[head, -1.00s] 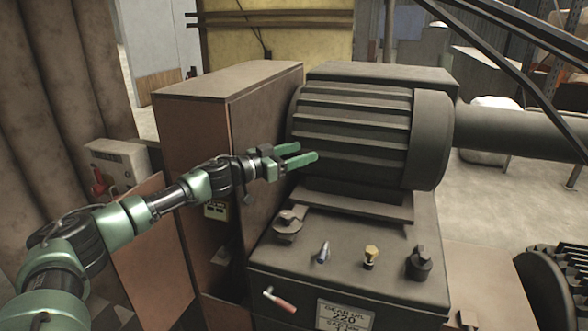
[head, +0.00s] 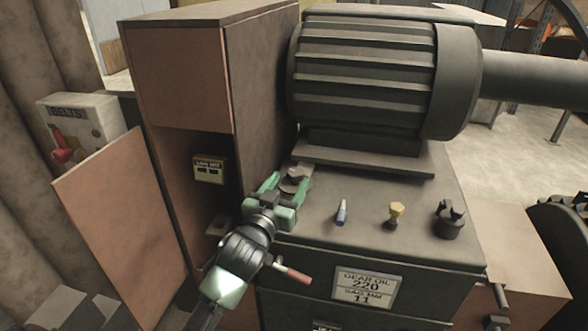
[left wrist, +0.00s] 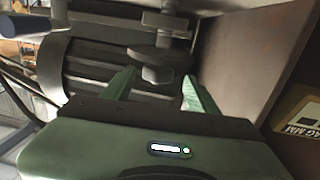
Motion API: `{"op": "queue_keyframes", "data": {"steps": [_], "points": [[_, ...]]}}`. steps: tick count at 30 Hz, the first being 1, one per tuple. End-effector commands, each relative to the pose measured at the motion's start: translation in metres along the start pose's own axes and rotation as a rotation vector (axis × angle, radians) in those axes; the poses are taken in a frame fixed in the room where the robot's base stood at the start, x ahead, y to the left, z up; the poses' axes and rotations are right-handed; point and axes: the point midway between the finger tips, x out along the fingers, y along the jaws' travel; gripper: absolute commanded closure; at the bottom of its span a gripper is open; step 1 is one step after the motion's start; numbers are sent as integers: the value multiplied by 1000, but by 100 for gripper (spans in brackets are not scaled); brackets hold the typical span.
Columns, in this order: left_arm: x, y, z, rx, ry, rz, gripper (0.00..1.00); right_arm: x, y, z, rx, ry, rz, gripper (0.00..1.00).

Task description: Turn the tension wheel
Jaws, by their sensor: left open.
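A dark lobed knob, which looks like the tension wheel (head: 295,172), stands on the left rear of the grey machine top, in front of the motor. It also shows in the left wrist view (left wrist: 157,74). My left gripper (head: 289,184) is open over the machine top, with its green fingers on either side of the knob. In the left wrist view the knob lies between the fingertips (left wrist: 160,80) with a gap to each; I cannot tell whether anything touches. My right gripper is not in view.
The ribbed motor (head: 365,75) rises behind the knob. A tall brown cabinet (head: 190,90) stands close on the left. A blue-grey lever (head: 342,212), a yellow knob (head: 396,213) and a black knob (head: 450,218) stand to the right. A red-handled crank (head: 292,273) sticks out in front.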

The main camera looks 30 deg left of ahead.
Motion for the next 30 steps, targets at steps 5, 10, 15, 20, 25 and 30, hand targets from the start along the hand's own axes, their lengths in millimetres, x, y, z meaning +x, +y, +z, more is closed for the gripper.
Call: {"op": "queue_keyframes", "data": {"steps": [5,10,15,20,25,30], "points": [[25,0,-3,0,3,1,41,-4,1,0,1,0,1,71],[53,0,-3,-1,2,2,41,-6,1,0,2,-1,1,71],[70,1,-2,0,3,3,41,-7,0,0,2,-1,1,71],[75,1,-2,0,2,3,41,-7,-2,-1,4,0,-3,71],[75,1,-2,-1,3,4,41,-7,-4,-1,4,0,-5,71],[74,1,-1,-1,2,4,86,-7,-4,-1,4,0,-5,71]]}}
